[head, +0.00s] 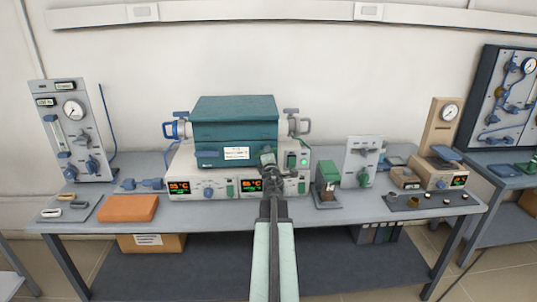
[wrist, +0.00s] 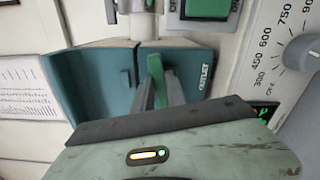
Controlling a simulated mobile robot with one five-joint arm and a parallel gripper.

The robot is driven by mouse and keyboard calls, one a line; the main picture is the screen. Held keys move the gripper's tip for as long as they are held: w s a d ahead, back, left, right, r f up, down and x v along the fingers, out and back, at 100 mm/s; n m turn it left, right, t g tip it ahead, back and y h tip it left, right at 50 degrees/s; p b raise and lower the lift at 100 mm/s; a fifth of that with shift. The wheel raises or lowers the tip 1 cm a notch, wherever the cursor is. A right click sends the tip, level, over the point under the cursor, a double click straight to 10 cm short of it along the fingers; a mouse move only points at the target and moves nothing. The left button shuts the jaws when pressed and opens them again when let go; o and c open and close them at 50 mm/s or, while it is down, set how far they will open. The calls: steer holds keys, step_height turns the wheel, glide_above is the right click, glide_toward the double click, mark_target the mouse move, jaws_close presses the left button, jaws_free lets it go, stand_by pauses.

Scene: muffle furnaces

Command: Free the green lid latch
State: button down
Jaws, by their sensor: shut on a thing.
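The teal furnace (head: 236,118) sits on a pale control base in the middle of the bench, and its teal front (wrist: 100,75) fills the wrist view's middle. The green latch (wrist: 157,70) is a narrow bar on that front, beside the word OUTLET. My gripper (head: 268,160) is at the furnace's right front corner in the head view. In the wrist view my gripper (wrist: 160,92) is shut on the green latch, a finger on each side. In the head view my gripper hides most of the latch.
The control base (head: 215,183) carries two displays, knobs and green switches. A green switch (wrist: 208,9) is close by in the wrist view. An orange block (head: 128,208) lies at left. A green-topped device (head: 327,180) and a grey panel (head: 360,160) stand at right.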

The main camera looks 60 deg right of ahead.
steer(key=shift+f+m, duration=0.15)
steer(key=shift+m, duration=1.05)
steer(key=shift+s, duration=0.1)
steer(key=c, duration=1.4)
jaws_free()
steer(key=shift+o, duration=0.2)
